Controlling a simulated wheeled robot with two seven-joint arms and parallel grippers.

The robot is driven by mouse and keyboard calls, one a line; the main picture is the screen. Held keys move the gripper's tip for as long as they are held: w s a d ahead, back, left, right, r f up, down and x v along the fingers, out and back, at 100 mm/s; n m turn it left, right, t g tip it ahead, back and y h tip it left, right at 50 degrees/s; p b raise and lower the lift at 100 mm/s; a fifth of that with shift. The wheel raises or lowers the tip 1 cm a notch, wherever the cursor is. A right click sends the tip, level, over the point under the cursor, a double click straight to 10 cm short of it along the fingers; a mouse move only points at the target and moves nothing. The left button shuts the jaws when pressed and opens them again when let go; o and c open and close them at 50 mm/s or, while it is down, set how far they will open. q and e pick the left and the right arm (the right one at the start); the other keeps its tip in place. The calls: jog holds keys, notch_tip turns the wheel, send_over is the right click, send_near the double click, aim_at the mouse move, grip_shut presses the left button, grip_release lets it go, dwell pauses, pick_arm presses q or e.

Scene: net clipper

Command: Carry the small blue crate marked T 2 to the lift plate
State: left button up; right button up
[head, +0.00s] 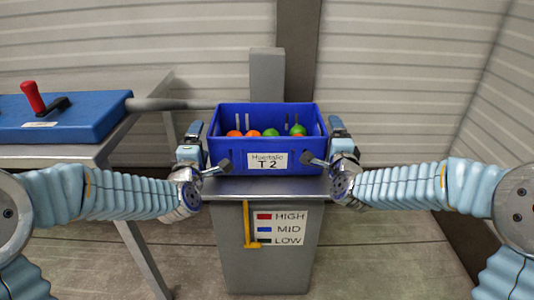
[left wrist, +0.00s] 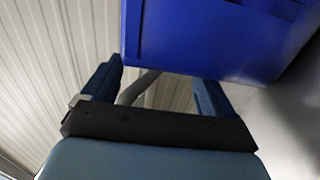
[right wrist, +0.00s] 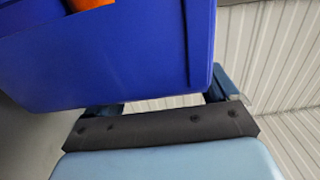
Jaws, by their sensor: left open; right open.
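The small blue crate (head: 225,152) carries a label reading T 2 and holds several orange and green round items. It stands upright on the grey lift plate (head: 312,187) on top of a grey pedestal. My left gripper (head: 200,143) is open at the crate's left side, and my right gripper (head: 330,145) is open at its right side. The crate wall also shows close to the open fingers in the left wrist view (left wrist: 205,40) and in the right wrist view (right wrist: 110,55). Whether the fingers touch the crate cannot be told.
A grey post (head: 267,75) rises behind the crate. The pedestal's front has a yellow pointer (head: 249,225) and a HIGH, MID, LOW sign (head: 280,228). At left, a table holds a blue box (head: 60,118) with a red-handled lever (head: 33,97). Ribbed walls stand behind and right.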

pick_arm(q)
jog(key=s, duration=0.9)
pick_arm(e)
jog(key=shift+s, duration=0.15)
jog(key=s, duration=1.1)
jog(key=shift+s, duration=0.35)
pick_arm(q)
jog(key=shift+s, duration=0.1)
